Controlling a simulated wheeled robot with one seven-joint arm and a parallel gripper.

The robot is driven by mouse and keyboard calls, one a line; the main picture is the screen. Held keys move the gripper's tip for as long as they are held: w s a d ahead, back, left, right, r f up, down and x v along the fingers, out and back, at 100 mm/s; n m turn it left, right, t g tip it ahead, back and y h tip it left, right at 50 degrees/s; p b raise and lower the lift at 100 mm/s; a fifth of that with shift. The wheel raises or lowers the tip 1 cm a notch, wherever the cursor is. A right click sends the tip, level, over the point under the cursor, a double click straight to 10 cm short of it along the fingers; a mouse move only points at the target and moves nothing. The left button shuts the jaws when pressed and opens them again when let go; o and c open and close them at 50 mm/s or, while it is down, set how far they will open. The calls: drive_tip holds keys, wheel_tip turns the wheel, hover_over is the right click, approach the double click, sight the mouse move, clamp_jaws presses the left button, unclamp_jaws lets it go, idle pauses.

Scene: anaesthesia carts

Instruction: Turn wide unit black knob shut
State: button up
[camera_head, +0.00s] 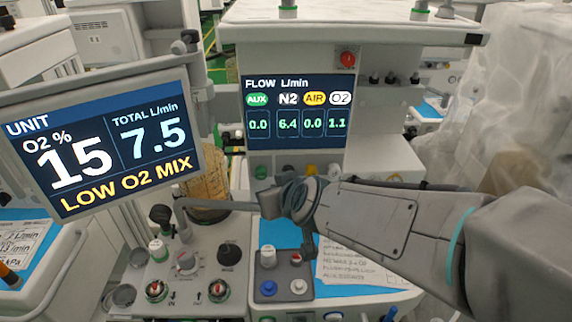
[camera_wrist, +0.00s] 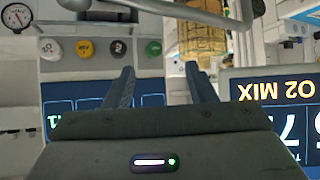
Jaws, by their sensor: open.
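The black knob (camera_wrist: 118,47) sits in a row with green, yellow and white knobs in the wrist view, which appears upside down. In the head view this row lies just under the flow display (camera_head: 298,110), and the black knob (camera_head: 285,169) is small and close behind my wrist. The display reads N2 6.4, O2 1.1, AUX and AIR 0.0. My gripper (camera_wrist: 160,70) is open and empty, its fingers apart from the knobs. In the head view its fingers are hard to make out.
A tilted monitor (camera_head: 105,140) at the left reads LOW O2 MIX, 15 and 7.5. A lower panel (camera_head: 200,275) holds another black knob (camera_head: 229,253) and several valves. An amber canister (camera_head: 207,190) stands left of my gripper. A plastic-draped shape (camera_head: 520,90) is at the right.

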drive_tip(key=w+d+f+t+h+b, duration=0.1)
drive_tip(key=w+f+h, duration=0.1)
drive_tip(key=w, duration=0.3)
drive_tip(key=w+f+t+h+b, duration=0.1)
drive_tip(key=w+f+h, duration=0.1)
drive_tip(key=w, duration=0.3)
drive_tip(key=w+d+f+t+h+b, duration=0.1)
drive_tip(key=w+f+h, duration=0.1)
drive_tip(key=w, duration=0.3)
drive_tip(key=shift+d+f+t+h, duration=0.3)
drive_tip(key=shift+f+t+h, duration=0.1)
drive_tip(key=shift+f, duration=0.05)
drive_tip(key=c, duration=1)
